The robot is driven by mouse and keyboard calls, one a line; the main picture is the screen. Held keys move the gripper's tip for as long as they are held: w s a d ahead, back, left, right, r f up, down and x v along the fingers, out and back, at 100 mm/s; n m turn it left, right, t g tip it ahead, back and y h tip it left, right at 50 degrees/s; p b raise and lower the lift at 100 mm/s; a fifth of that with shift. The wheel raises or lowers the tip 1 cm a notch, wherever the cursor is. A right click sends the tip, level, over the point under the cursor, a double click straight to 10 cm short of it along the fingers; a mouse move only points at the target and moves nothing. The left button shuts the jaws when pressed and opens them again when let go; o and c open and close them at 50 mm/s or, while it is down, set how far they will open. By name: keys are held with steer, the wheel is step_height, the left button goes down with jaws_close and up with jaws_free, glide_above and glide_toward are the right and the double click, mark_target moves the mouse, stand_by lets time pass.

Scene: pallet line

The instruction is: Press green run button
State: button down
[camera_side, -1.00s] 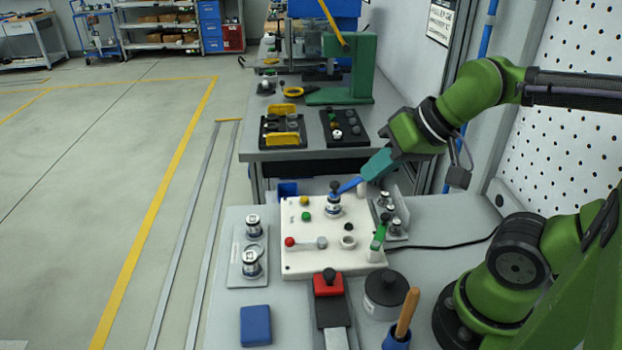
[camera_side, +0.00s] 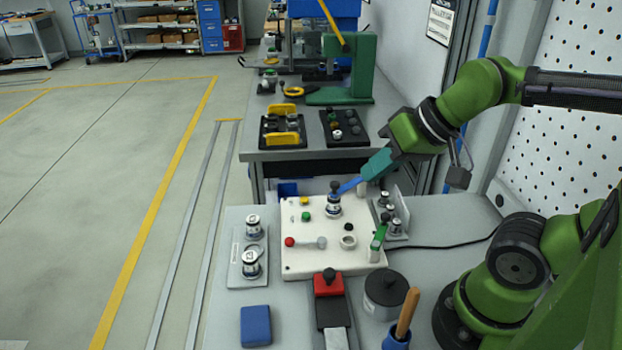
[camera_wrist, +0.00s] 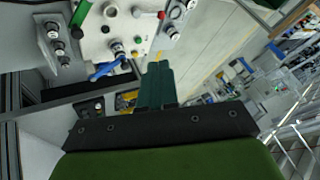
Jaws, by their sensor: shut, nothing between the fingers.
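The white control panel (camera_side: 300,262) lies on the near bench. Its small green button (camera_side: 306,216) is near the left side, just below a yellow button (camera_side: 304,201). In the wrist view the green button (camera_wrist: 137,39) shows beyond my fingertips, with the yellow one (camera_wrist: 137,53) closer to them. My gripper (camera_side: 366,177) has teal fingers, shut together and empty, above the panel's back right, apart from the green button. It also shows in the wrist view (camera_wrist: 158,64). A blue lever (camera_side: 349,186) on a metal cylinder (camera_side: 333,206) shows beside the fingertips; contact cannot be told.
A red knob (camera_side: 290,242) on a lever and a green-handled lever (camera_side: 378,238) stand on the panel. A plate with metal cylinders (camera_side: 250,270) lies left, a bracket with fittings (camera_side: 397,228) right. A red-black block (camera_side: 328,284) and a dark pot (camera_side: 385,294) stand in front.

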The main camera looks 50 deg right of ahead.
steer(key=w+d+f+n+t+h, duration=0.1)
steer(key=w+d+f+n+h, duration=0.2)
steer(key=w+d, duration=0.35)
steer(key=w+d+f+n+h, duration=0.2)
steer(key=w+d+f+n, duration=0.1)
steer(key=w+d, duration=0.35)
steer(key=n+y, duration=0.7)
steer(key=n, duration=0.5)
glide_above(310, 215)
step_height(310, 215, down, 4)
steer(key=shift+r, duration=0.15)
steer(key=shift+f, duration=4.4)
